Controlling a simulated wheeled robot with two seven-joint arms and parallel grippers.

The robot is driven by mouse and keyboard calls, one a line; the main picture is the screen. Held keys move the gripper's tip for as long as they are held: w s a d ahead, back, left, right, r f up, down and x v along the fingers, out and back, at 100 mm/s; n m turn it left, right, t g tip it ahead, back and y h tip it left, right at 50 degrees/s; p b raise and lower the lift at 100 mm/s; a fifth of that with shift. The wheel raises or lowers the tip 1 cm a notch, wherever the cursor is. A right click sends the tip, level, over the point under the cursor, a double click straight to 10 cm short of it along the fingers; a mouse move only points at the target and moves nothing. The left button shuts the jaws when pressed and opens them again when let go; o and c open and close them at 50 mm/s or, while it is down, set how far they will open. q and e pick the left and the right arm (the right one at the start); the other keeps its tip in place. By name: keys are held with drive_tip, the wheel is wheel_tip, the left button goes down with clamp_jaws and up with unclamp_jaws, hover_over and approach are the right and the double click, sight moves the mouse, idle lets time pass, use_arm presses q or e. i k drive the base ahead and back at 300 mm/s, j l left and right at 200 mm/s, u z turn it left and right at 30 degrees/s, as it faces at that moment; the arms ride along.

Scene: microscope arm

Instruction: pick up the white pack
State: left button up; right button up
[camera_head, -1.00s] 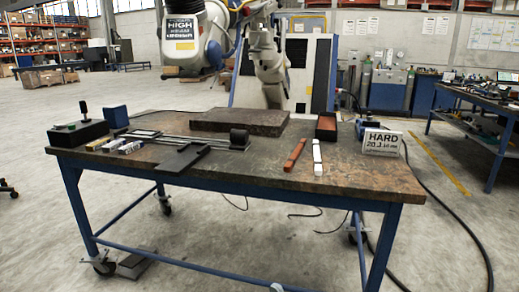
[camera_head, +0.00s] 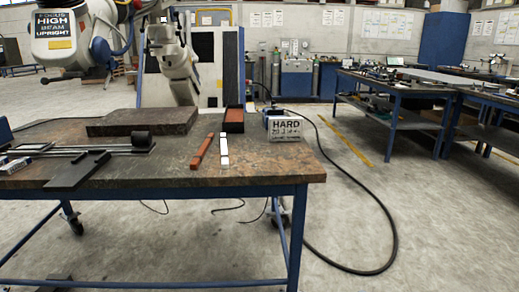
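A narrow white item (camera_head: 224,150) lies on the worktable (camera_head: 265,172), just right of a reddish-brown bar (camera_head: 203,149). A small white and blue box (camera_head: 15,165) lies near the left edge of the picture on the same table. I cannot tell for certain which of these is the white pack. Neither of my grippers is in view.
A dark slab (camera_head: 143,121), a black tray (camera_head: 234,119) and a white HARD sign (camera_head: 285,130) stand on the table. A large white arm (camera_head: 62,38) hangs at upper left. A black cable (camera_head: 385,225) crosses the floor right of the table.

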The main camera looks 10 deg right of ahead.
sight(225, 155)
drive_tip(key=i+l+u, duration=0.1)
drive_tip(key=i+u, duration=0.25)
drive_tip(key=i+l+u, duration=0.3)
drive_tip(key=i+j, duration=0.05)
drive_tip(key=i, duration=0.05)
